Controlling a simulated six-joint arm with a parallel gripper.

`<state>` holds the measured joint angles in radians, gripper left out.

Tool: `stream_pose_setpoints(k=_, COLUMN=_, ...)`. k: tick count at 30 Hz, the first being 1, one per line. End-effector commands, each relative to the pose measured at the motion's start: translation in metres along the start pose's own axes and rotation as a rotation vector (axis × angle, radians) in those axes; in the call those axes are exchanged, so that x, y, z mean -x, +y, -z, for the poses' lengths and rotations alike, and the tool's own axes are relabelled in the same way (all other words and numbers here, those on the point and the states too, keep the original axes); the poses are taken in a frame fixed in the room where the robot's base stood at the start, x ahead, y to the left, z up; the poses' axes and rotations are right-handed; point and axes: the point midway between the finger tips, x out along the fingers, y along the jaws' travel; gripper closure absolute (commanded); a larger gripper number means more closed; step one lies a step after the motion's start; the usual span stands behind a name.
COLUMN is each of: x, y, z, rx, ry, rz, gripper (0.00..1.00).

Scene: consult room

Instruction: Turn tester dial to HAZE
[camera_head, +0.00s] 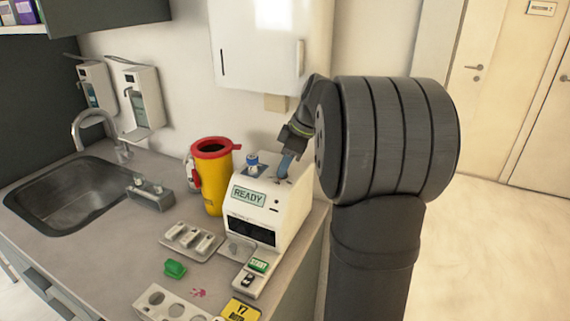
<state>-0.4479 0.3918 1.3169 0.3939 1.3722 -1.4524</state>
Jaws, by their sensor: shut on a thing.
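The tester (291,212) is a white box near the right end of the counter. Its green screen (248,197) reads READY. My gripper (283,174) points down at the right part of the tester's top and is shut on the dial there. The fingers cover most of the dial, so its pointer cannot be read. Small dark marks lie around the fingertips, too small to read. A blue-capped vial (252,160) stands on the top, left of my gripper.
A yellow sharps bin (213,190) with a red rim stands left of the tester. In front are a grey tray (191,241), a green piece (175,269), a white rack (172,304) and a yellow tag (239,309). A white cabinet (258,45) hangs above.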

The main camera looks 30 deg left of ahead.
Motion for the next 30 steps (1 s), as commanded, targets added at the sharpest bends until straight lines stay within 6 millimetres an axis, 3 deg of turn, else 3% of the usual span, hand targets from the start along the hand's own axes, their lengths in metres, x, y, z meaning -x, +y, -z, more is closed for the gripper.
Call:
stream_pose_setpoints(k=1, x=0.0, y=0.0, z=0.001, rx=0.0, ry=0.001, rz=-0.001, gripper=0.73)
stream_pose_setpoints(k=4, x=0.0, y=0.0, z=0.0, rx=0.0, ry=0.001, rz=0.0, gripper=0.54)
stream_pose_setpoints(k=15, x=0.005, y=0.0, z=0.0, rx=-0.001, ry=0.0, rz=-0.001, gripper=0.54)
stream_pose_setpoints(k=23, x=0.051, y=0.001, z=0.0, rx=-0.001, ry=0.001, rz=-0.006, gripper=0.54)
stream_pose_setpoints(k=30, x=0.073, y=0.0, z=-0.056, rx=-0.007, ry=0.0, rz=-0.002, gripper=0.54)
